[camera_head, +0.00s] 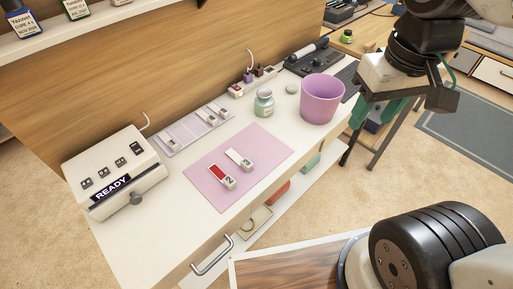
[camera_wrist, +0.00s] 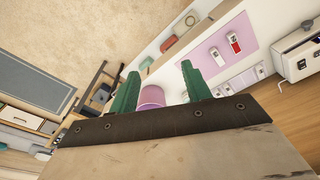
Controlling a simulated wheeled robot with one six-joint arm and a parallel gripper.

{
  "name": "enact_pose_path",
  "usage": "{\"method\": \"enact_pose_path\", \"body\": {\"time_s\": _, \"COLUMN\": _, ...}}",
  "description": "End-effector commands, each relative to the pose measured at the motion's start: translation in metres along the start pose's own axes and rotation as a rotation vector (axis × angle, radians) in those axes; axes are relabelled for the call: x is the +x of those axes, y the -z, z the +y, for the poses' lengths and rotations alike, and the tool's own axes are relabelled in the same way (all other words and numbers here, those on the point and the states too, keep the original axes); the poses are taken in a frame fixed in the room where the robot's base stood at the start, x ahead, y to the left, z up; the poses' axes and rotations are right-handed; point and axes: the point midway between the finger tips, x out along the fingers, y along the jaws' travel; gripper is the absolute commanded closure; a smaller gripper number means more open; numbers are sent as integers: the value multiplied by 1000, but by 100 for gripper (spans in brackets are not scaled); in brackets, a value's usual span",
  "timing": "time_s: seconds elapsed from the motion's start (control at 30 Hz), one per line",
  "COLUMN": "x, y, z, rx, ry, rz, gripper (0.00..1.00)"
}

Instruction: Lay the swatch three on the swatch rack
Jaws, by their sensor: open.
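Two swatches lie on the pink mat (camera_head: 258,148). One is a red swatch (camera_head: 219,174) whose tag seems to read 2. The other is a pale swatch (camera_head: 236,156) to its upper right, its number too small to read surely. The swatch rack (camera_head: 170,143) is a light tray behind the mat, with several pale swatches in its right part and bare room at its left. My gripper (camera_head: 378,108) is open and empty, right of the pink bin and well away from the mat. The wrist view shows its green fingers (camera_wrist: 159,82) apart, and the pale swatch (camera_wrist: 215,56) and red swatch (camera_wrist: 235,43) beyond.
A white machine reading READY (camera_head: 115,175) stands left of the rack. A glass jar (camera_head: 263,103) and the pink bin (camera_head: 321,99) stand right of the mat. A power strip (camera_head: 250,83) lies behind. A drawer handle (camera_head: 212,256) juts from the counter front.

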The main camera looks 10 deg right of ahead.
Motion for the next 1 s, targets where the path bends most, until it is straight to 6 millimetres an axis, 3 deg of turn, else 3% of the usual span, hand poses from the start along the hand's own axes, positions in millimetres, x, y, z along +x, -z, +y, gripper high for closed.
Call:
{"method": "enact_pose_path", "body": {"time_s": 0.27, "x": 63, "y": 86, "z": -45, "rx": -192, "ry": 15, "rz": -51, "gripper": 52}}
{"method": "enact_pose_path", "body": {"time_s": 0.5, "x": 147, "y": 138, "z": -109, "rx": -369, "ry": 25, "rz": -81, "gripper": 52}}
{"method": "enact_pose_path", "body": {"time_s": 0.7, "x": 212, "y": 152, "z": -155, "rx": -482, "ry": 30, "rz": -98, "gripper": 52}}
{"method": "enact_pose_path", "body": {"time_s": 1.0, "x": 254, "y": 153, "z": -179, "rx": -538, "ry": 32, "rz": -103, "gripper": 52}}
